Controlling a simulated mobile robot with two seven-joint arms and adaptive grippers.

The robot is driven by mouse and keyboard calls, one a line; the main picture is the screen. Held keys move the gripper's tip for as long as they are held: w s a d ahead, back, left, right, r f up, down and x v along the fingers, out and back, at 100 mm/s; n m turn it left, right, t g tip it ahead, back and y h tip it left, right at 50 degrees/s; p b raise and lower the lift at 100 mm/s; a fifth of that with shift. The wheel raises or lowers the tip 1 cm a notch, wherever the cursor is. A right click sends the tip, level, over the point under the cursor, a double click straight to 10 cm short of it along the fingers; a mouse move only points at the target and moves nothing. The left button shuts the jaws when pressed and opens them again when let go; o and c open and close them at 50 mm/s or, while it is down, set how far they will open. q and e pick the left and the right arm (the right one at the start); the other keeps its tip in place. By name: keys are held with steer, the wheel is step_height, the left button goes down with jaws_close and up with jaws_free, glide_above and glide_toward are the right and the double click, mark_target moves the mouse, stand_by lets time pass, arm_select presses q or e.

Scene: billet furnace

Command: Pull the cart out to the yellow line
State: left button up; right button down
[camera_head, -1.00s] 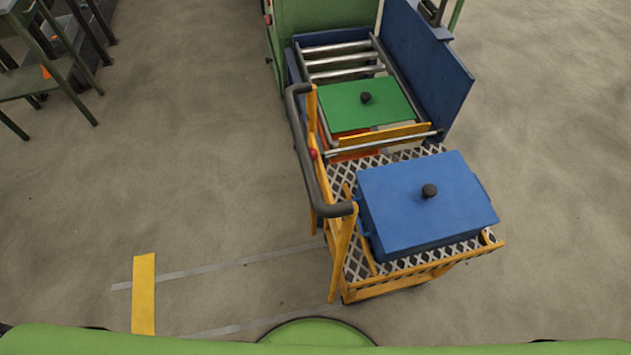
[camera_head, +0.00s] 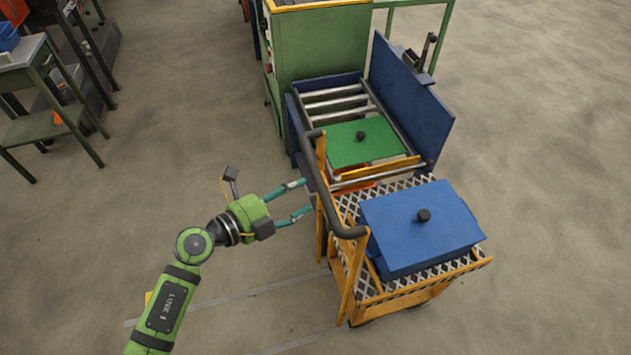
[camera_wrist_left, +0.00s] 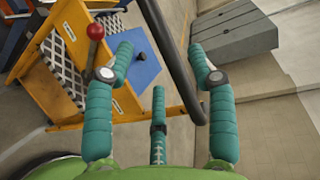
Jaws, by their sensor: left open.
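The cart (camera_head: 366,284) has a yellow frame, a mesh deck and a dark handle bar (camera_head: 337,222) on its left side. It stands against the roller bed of the green machine. A blue lidded box (camera_head: 420,232) sits on its deck. My left gripper (camera_head: 306,197) is open beside the handle. In the left wrist view the handle bar (camera_wrist_left: 172,58) runs between the open fingers (camera_wrist_left: 161,50), with no visible grip on it. Only a sliver of the yellow line (camera_head: 149,297) shows beside my left arm, which hides the rest. My right gripper is out of view.
Behind the cart, a box with a green lid (camera_head: 362,142) lies by the rollers (camera_head: 335,101) of the green machine (camera_head: 323,45). A green workbench (camera_head: 40,130) stands at the far left. Grey floor strips (camera_head: 230,300) lead left from the cart. The floor left of it is clear.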

mark_target(318, 183)
arm_select(q)
steer(key=x, duration=0.7)
steer(key=shift+w, duration=0.1)
jaws_close()
